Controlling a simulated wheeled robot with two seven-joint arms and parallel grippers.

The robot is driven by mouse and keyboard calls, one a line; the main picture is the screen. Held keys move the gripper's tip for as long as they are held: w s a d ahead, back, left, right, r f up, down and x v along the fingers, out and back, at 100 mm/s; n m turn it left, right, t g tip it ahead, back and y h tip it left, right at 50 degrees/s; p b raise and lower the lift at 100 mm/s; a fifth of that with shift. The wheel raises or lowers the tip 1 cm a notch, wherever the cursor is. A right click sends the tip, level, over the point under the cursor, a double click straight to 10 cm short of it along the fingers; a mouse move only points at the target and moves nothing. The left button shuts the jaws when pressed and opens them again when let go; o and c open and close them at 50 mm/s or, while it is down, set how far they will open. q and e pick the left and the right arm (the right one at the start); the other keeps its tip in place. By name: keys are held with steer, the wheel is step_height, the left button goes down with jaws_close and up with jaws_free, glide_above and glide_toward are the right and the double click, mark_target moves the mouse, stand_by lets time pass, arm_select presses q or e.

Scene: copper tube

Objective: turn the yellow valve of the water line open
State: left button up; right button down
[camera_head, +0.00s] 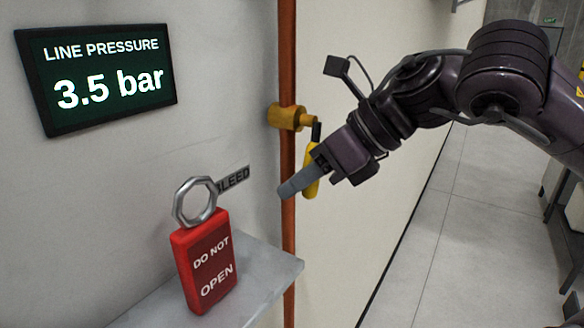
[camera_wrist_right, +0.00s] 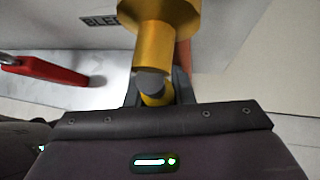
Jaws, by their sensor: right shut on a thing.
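The yellow valve (camera_head: 288,117) sits on the upright copper pipe (camera_head: 287,60). Its yellow handle (camera_head: 311,187) hangs downward from the stem, roughly along the pipe. My right gripper (camera_head: 299,183) comes in from the right and is shut on the handle, its grey finger crossing it. In the right wrist view the valve body (camera_wrist_right: 165,45) is straight ahead, and the handle (camera_wrist_right: 155,98) lies between the gripper's fingers (camera_wrist_right: 157,92). Part of the handle is hidden by the fingers. My left gripper is not in view.
A wall display (camera_head: 98,68) reads LINE PRESSURE 3.5 bar. A red block (camera_head: 205,262) marked DO NOT OPEN, with a metal ring, stands on a grey shelf (camera_head: 262,283) below the valve. A BLEED label (camera_head: 233,178) is behind it.

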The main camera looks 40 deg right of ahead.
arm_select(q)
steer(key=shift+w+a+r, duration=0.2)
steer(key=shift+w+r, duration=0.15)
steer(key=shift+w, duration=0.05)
arm_select(e)
steer(key=shift+w+d+f+n+t+h, duration=0.2)
steer(key=shift+d+n+t+h, duration=0.15)
steer(key=shift+d+h, duration=0.35)
steer(key=shift+a, duration=0.1)
steer(key=c, duration=1.3)
jaws_free()
steer(key=shift+r, duration=0.1)
steer(key=shift+o, duration=0.2)
